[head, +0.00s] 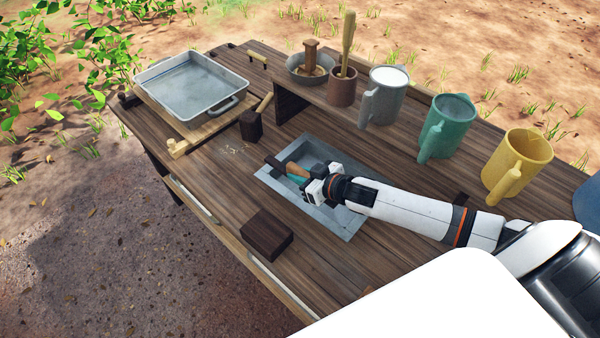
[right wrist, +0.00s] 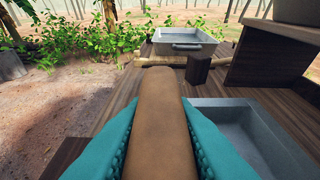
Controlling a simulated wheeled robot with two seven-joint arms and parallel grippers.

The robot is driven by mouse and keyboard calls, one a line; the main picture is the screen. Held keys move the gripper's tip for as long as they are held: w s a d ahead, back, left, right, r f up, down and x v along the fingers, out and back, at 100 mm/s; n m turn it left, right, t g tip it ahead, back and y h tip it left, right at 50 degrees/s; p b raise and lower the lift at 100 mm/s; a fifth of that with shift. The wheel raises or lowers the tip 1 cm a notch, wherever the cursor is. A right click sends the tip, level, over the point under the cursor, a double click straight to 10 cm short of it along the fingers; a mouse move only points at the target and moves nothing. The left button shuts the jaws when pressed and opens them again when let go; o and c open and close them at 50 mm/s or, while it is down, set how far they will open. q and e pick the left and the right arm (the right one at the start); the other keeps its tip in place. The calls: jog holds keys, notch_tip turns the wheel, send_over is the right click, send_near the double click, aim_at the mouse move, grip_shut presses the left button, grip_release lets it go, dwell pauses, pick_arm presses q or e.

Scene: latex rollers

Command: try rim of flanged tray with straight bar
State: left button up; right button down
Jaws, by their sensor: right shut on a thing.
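The flanged tray (head: 346,222) is a grey metal basin with a flat rim, set in the wooden bench; part of it shows in the right wrist view (right wrist: 225,125). My right gripper (head: 305,179) is over its upper left part, its teal fingers shut on a rounded brown handle (right wrist: 160,120), whose tan end (head: 295,169) shows in the head view. A short dark bar (head: 274,162) crosses near the tray's left rim, close to that end. I cannot tell whether it joins the handle or touches the rim. My left gripper is not in view.
A grey pan (head: 192,88) stands on a wooden frame at the back left. Dark blocks (head: 251,126) (head: 266,235) sit left of and in front of the tray. Grey (head: 383,95), green (head: 447,127) and yellow (head: 518,164) jugs line the back shelf.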

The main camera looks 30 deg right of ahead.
aim_at(301, 203)
jog(key=shift+s+r+p, duration=0.1)
jog(key=shift+r+p, duration=0.05)
jog(key=shift+p, duration=0.25)
notch_tip(301, 203, down, 9)
jog(key=b, duration=0.6)
jog(key=shift+f, duration=0.2)
jog(key=shift+f+b, duration=0.2)
jog(key=shift+b, duration=0.1)
jog(key=shift+f, duration=0.25)
jog(key=c, duration=1.2)
grip_release()
jog(key=shift+o, duration=0.2)
jog(key=shift+s, duration=0.15)
jog(key=b+v, duration=0.1)
jog(key=v, duration=1.1)
